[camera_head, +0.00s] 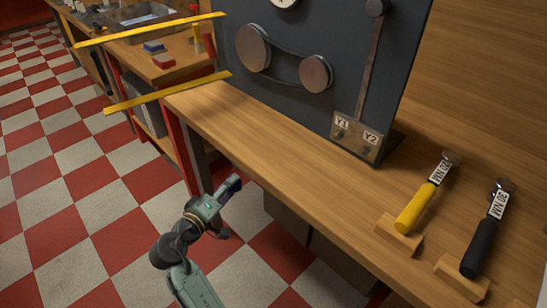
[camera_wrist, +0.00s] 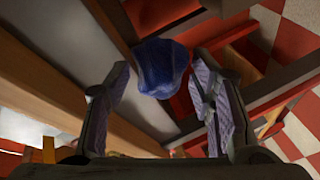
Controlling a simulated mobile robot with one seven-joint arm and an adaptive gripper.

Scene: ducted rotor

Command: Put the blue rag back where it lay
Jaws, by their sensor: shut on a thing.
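The blue rag (camera_wrist: 163,68) is a crumpled dark blue bundle between the two fingers of my gripper in the wrist view. In the head view my gripper (camera_head: 224,190) is low beside the front edge of the wooden bench (camera_head: 240,125), over the floor side. A small dark blue bit of the rag (camera_head: 234,184) shows at its tip. My gripper is shut on the rag, which hangs clear of the bench top. Much of the rag is hidden by the fingers in the head view.
A dark upright panel (camera_head: 330,60) with two discs and a lever stands on the bench. A yellow-handled tool (camera_head: 415,208) and a black-handled tool (camera_head: 478,248) rest on wooden blocks at right. Yellow bars (camera_head: 168,93) cross the gap at left. Checkered floor (camera_head: 80,200) is open.

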